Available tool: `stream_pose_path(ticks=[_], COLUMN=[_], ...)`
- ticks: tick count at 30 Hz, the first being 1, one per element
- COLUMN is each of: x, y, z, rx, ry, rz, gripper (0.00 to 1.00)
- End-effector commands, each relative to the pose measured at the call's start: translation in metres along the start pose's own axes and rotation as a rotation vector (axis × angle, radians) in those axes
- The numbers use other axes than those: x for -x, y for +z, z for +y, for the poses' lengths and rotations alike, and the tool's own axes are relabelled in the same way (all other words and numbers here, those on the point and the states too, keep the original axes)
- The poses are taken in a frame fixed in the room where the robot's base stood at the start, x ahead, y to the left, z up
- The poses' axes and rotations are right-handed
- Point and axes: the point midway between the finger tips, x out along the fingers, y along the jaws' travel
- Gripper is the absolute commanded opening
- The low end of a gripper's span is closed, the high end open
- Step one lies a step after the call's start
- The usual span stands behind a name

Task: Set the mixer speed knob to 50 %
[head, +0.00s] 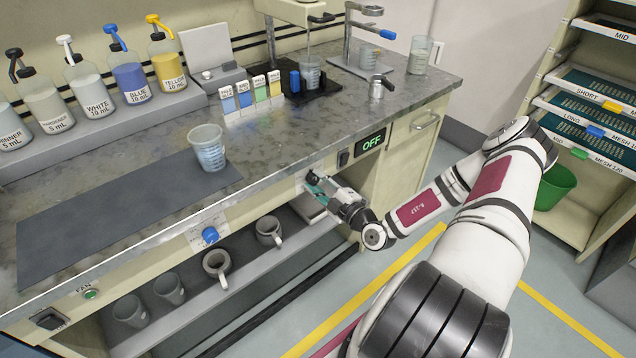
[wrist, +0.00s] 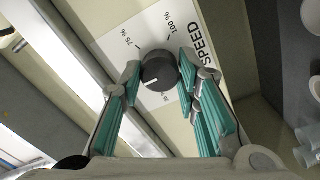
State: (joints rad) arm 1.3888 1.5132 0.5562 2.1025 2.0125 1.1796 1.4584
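The mixer speed knob (wrist: 157,74) is round and dark grey in the wrist view, on a white plate (wrist: 118,40) marked SPEED. Its white pointer line faces the lower left. The 75 % mark is at its upper left and 100 % at its upper right; the 50 % mark cannot be seen.
A green OFF display (head: 371,142) and a dark switch (head: 343,158) sit right of my gripper. A blue knob (head: 210,235) is farther left on the bench front. Mugs (head: 216,264) stand on the shelf below. A cup (head: 207,148) stands on the bench mat.

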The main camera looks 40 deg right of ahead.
Motion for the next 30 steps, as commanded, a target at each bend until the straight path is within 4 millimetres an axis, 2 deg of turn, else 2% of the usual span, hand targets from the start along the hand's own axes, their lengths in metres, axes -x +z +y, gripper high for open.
stream_pose_path(ticks=[1, 2, 3, 14, 17, 30], x=[0.001, 0.001, 0.001, 0.005, 0.016, 0.099], y=[0.002, 0.002, 0.001, 0.001, 0.001, 0.001], z=[-0.001, -0.001, -0.001, -0.001, -0.001, 0.000], rx=[0.000, 0.000, 0.000, 0.001, -0.001, 0.000], ry=[-0.004, -0.003, -0.003, -0.002, -0.003, -0.001], rz=[-0.004, -0.004, -0.004, -0.002, -0.003, -0.004], gripper=[0.41, 0.47, 0.50, 0.50, 0.50, 0.50])
